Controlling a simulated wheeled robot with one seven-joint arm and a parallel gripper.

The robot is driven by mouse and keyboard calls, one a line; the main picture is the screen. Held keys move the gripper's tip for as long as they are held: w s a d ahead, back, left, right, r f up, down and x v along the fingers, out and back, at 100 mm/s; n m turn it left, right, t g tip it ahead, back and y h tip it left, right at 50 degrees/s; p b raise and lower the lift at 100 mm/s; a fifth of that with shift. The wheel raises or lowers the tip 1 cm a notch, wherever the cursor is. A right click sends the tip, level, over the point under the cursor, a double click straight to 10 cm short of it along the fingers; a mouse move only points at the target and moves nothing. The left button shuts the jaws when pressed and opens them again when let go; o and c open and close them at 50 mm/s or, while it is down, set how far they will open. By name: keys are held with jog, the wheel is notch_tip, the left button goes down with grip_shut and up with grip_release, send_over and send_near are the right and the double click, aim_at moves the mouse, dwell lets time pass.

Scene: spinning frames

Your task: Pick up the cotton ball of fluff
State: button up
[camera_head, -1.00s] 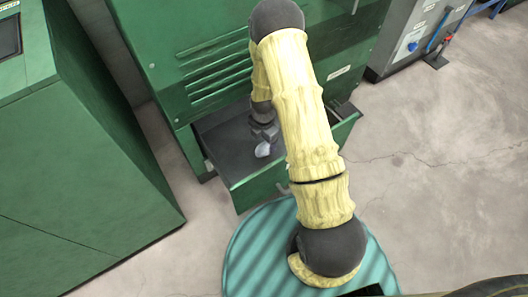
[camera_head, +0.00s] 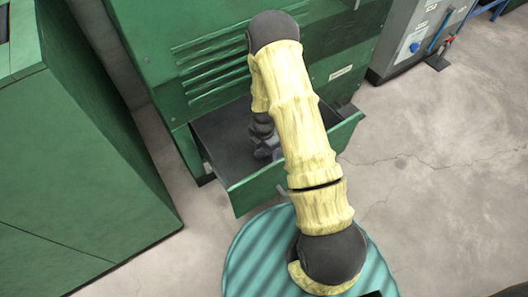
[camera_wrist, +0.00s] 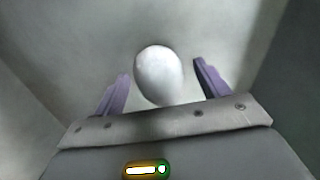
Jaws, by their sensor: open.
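The cotton ball of fluff (camera_wrist: 159,74) is a pale, rounded lump. In the wrist view it lies on the grey drawer floor, just beyond and between the two purple fingers of my gripper (camera_wrist: 164,88). The fingers are open and apart, with space on both sides of the ball. In the head view my gripper (camera_head: 268,154) is down inside the open drawer, partly hidden by my arm. The ball cannot be made out in the head view.
The open green drawer (camera_head: 258,192) has raised walls around my gripper and sticks out of a large green machine (camera_head: 205,62). Another green cabinet (camera_head: 85,165) stands at the left. Concrete floor (camera_head: 430,180) is clear at the right.

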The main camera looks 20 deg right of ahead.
dwell(0.3)
jog(key=c, duration=1)
jog(key=shift+c, duration=0.2)
notch_tip(320, 180, up, 10)
jog(key=p, duration=0.5)
